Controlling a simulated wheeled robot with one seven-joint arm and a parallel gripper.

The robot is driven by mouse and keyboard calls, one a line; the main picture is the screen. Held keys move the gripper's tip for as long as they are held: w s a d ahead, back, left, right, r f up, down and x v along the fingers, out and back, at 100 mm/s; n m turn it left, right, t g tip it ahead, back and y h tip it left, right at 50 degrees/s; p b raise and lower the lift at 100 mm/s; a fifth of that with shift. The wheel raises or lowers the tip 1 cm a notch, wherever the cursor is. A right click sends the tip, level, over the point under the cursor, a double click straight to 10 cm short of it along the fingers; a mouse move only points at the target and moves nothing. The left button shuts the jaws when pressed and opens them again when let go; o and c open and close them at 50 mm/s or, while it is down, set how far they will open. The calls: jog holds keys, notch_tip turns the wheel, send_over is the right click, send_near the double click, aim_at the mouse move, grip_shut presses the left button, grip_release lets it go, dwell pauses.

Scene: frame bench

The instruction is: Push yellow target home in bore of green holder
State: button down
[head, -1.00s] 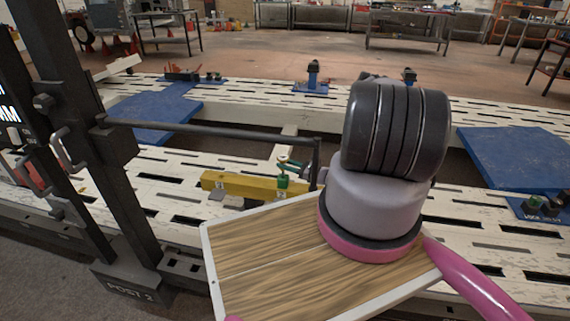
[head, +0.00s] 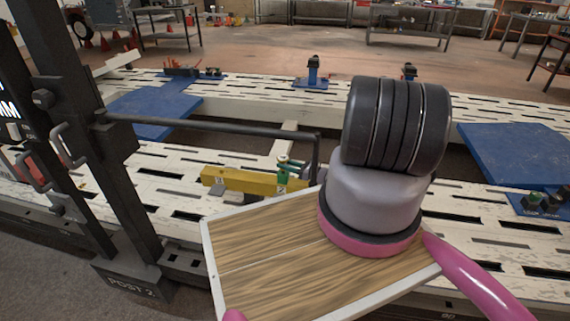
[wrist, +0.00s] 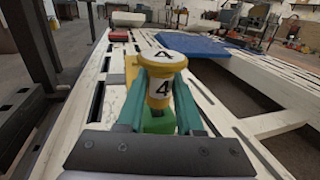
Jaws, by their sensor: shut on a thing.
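The green holder (wrist: 158,122) shows below, between the fingers. The target's lower end meets it there, but I cannot tell how deep it sits in the bore. In the head view, small green parts (head: 291,163) show at the right end of a yellow beam (head: 240,181). They are too small to tell fingers from holder.
A black post (head: 85,150) with a thin horizontal bar (head: 220,130) reaches over the bench near the beam's right end. Blue plates (head: 515,152) lie on the slotted white bench frame (head: 160,200). My bulky arm hides part of the bench.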

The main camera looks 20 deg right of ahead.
jog(key=shift+f, duration=0.75)
jog(key=shift+c, duration=2.4)
grip_release()
jog(key=v, duration=1)
jog(key=shift+s+d, duration=0.25)
jog(key=shift+s, duration=0.05)
